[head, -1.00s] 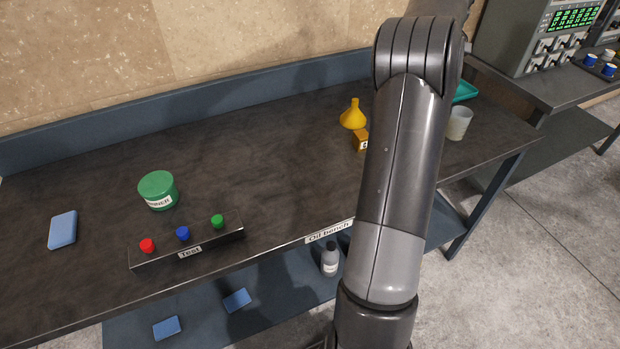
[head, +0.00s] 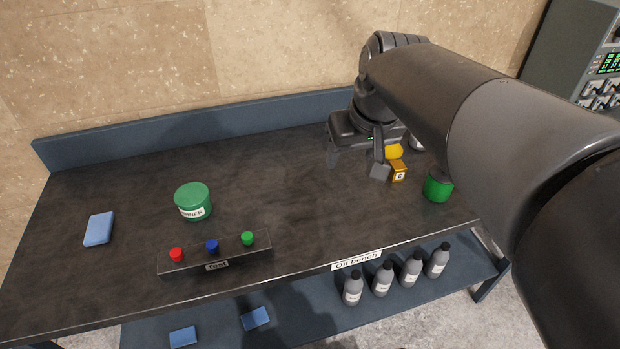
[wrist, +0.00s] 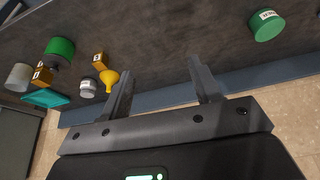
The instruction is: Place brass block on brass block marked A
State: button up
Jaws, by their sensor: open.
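A brass block (head: 399,174) stands on the bench just right of my gripper in the head view; its white label carries a character I cannot read surely. The wrist view shows two brass blocks: one (wrist: 100,60) beside the yellow funnel, and another (wrist: 42,74) beside the teal tray. Both have labels too small to read, so I cannot tell which is marked A. My gripper (head: 357,166) is open and empty above the bench, its fingers pointing down. In the wrist view, my gripper (wrist: 160,72) has both brass blocks to its left, apart from the fingers.
A yellow funnel (head: 394,152) is close to my right finger. A green container (head: 438,187) is farther right. The teal tray (wrist: 48,98) and grey cup (wrist: 19,77) show in the wrist view. A green tin (head: 193,202) and button box (head: 215,256) stand left; the bench middle is clear.

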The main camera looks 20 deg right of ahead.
jog(key=s+a+f+t, duration=0.1)
jog(key=s+a+f, duration=0.4)
jog(key=s, duration=0.3)
jog(key=shift+s+a+f, duration=0.25)
jog(key=shift+a+f, duration=0.1)
jog(key=shift+a, duration=0.55)
